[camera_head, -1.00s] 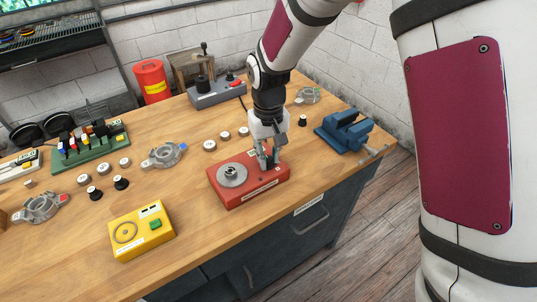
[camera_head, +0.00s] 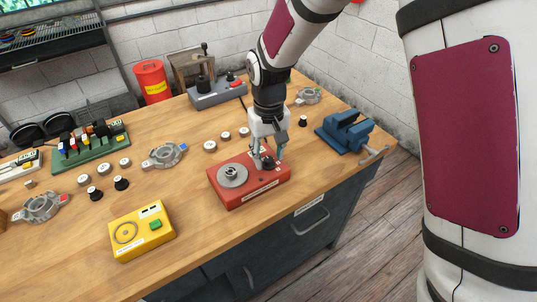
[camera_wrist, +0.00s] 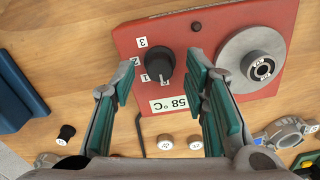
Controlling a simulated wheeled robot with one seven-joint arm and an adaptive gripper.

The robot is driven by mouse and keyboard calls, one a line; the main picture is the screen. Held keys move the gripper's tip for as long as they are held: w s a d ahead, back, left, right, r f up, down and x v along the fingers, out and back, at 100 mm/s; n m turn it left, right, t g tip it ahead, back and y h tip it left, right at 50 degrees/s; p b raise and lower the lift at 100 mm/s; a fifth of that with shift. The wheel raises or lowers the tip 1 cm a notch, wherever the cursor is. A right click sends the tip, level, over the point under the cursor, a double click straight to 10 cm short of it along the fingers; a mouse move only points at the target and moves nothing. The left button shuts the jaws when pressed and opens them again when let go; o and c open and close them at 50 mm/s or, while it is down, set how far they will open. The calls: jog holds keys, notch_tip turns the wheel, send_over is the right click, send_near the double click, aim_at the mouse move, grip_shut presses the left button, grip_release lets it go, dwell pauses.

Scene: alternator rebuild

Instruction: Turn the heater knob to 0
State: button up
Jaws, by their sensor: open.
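The red heater box (camera_head: 240,190) sits on the bench, with a round metal hub on its top. Its black heater knob (camera_head: 268,163) also shows in the wrist view (camera_wrist: 160,64), with labels 3, 2 and 1 along one side. A light line on the knob seems to point toward the bottom of the wrist view, past 1; the label there is hard to read. A 58 °C display (camera_wrist: 169,104) lies below the knob. My gripper (camera_head: 268,156) is open above the box. In the wrist view its teal-padded fingers (camera_wrist: 161,75) stand either side of the knob, apart from it.
A blue vise (camera_head: 344,132) stands to the right and a yellow tester (camera_head: 142,231) at the front left. Small round parts (camera_head: 210,146) and a metal housing (camera_head: 164,155) lie behind and left of the box. The bench in front of the box is clear.

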aim_at(269, 158)
notch_tip(269, 158, up, 11)
jog(key=shift+r, duration=0.2)
dwell(0.5)
jog(key=s+d+r+m+t, duration=0.2)
jog(key=s+d+r, duration=0.75)
jog(key=d, duration=0.25)
jog(key=s+d+m+t, duration=0.1)
jog(key=s+d, duration=0.3)
jog(key=s, duration=0.2)
jog(key=s+d+r+m+t, duration=0.1)
jog(key=s+d+t, duration=0.1)
jog(key=s+d, duration=0.2)
jog(key=s, duration=0.3)
jog(key=shift+s+d, duration=0.2)
jog(key=shift+s, duration=0.05)
jog(key=shift+r, duration=0.1)
